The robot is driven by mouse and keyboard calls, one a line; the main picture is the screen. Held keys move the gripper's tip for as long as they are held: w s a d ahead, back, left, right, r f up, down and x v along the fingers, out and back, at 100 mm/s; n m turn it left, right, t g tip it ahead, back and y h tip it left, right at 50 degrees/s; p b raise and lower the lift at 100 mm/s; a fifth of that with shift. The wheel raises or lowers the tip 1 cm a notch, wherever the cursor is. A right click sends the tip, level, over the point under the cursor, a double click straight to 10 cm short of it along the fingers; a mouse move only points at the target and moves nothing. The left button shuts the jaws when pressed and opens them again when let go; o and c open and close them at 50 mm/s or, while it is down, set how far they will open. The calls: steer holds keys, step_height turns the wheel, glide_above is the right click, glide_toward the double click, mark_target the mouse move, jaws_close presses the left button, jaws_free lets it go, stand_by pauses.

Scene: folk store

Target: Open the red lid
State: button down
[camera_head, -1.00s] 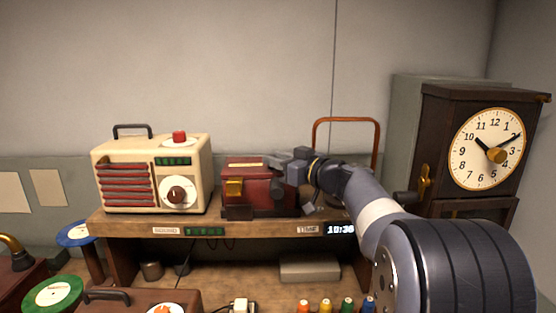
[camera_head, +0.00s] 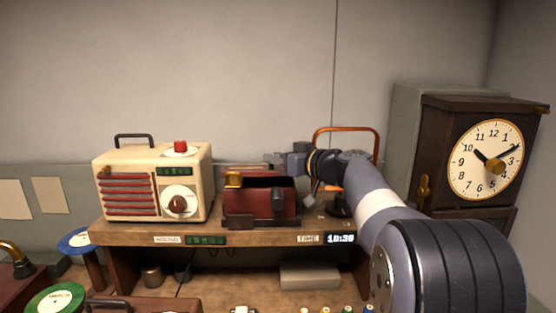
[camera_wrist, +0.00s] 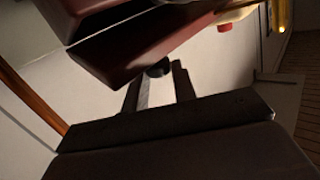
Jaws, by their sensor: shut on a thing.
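The dark red box (camera_head: 262,207) stands on the shelf. Its red lid (camera_head: 245,172) is raised and tilted back behind it, and a dark opening shows on top. A brass clasp piece (camera_head: 233,180) is at the box's upper left. My gripper (camera_head: 274,160) is at the raised lid's right side, above the box. In the wrist view, my gripper (camera_wrist: 157,73) is shut on a small dark round knob (camera_wrist: 158,68) beside a dark red panel (camera_wrist: 130,50), apparently the lid. The exact contact is partly hidden.
A cream radio (camera_head: 152,185) stands close on the left. An orange-brown hoop frame (camera_head: 347,130) is behind my arm. A wooden clock (camera_head: 486,158) stands at the right.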

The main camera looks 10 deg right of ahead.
steer(key=shift+w+r+m+g+p, duration=0.2)
steer(key=shift+r+m+g+p, duration=0.1)
steer(key=shift+m+g+p, duration=0.15)
steer(key=shift+w+d+r, duration=0.25)
steer(key=shift+w+r, duration=0.8)
steer(key=shift+w, duration=0.05)
steer(key=shift+w+d+r+p, duration=0.1)
steer(key=shift+w+r+p, duration=0.4)
steer(key=shift+w, duration=0.05)
steer(key=c, duration=2.2)
jaws_free()
steer(key=shift+f, duration=0.25)
steer(key=c, duration=2)
jaws_free()
steer(key=shift+d, duration=0.15)
steer(key=o, duration=0.9)
steer(key=shift+c, duration=0.2)
steer(key=b+v, duration=0.4)
steer(key=v, duration=0.6)
steer(key=shift+s+r, duration=0.2)
steer(key=shift+s, duration=0.1)
